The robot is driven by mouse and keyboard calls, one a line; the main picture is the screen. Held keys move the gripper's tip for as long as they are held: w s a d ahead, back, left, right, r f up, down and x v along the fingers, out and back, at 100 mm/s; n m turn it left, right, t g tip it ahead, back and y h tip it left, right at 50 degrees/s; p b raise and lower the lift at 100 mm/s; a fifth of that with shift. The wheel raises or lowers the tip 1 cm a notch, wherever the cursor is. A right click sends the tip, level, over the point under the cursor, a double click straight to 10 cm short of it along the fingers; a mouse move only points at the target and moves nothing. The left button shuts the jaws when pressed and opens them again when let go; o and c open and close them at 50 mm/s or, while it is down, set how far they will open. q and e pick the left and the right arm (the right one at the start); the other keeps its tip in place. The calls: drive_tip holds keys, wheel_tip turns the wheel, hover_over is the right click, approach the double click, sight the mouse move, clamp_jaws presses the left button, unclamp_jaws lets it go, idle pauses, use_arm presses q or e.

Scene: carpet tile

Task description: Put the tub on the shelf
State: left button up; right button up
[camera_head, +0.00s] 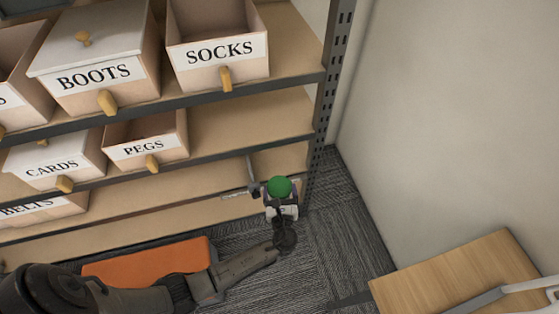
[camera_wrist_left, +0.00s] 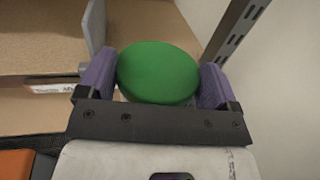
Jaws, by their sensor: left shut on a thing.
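The tub (camera_head: 279,187) shows as a round green lid in the head view, near the right end of the lower shelves. My left gripper (camera_head: 281,196) is shut on it. In the left wrist view the green tub (camera_wrist_left: 158,72) sits between the two purple fingers of my left gripper (camera_wrist_left: 160,82), which hold its sides; its lower body is hidden. The shelf unit has a bare lower shelf board (camera_head: 222,176) just left of the tub. I cannot tell whether the tub is over the board or in front of it. My right gripper is not in view.
A thin grey upright piece (camera_head: 251,168) stands close left of the tub. The slotted metal post (camera_head: 318,150) is close on its right. Bins marked PEGS (camera_head: 146,140), CARDS (camera_head: 55,163), BOOTS (camera_head: 95,70) and SOCKS (camera_head: 219,50) fill shelves. An orange box (camera_head: 150,262) lies below.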

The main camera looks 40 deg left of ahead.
use_arm(q)
drive_tip(key=b+x, duration=0.2)
drive_tip(key=x, duration=0.4)
drive_tip(key=b+x, duration=0.3)
drive_tip(key=x, duration=0.2)
drive_tip(key=b+x, duration=0.2)
drive_tip(key=x, duration=0.4)
drive_tip(key=shift+w+a+f+b, duration=0.2)
drive_tip(key=shift+a+f+b, duration=0.1)
drive_tip(key=shift+a, duration=0.05)
drive_tip(key=shift+s+d, duration=0.15)
drive_tip(key=o, duration=1)
drive_tip(key=shift+o, duration=0.8)
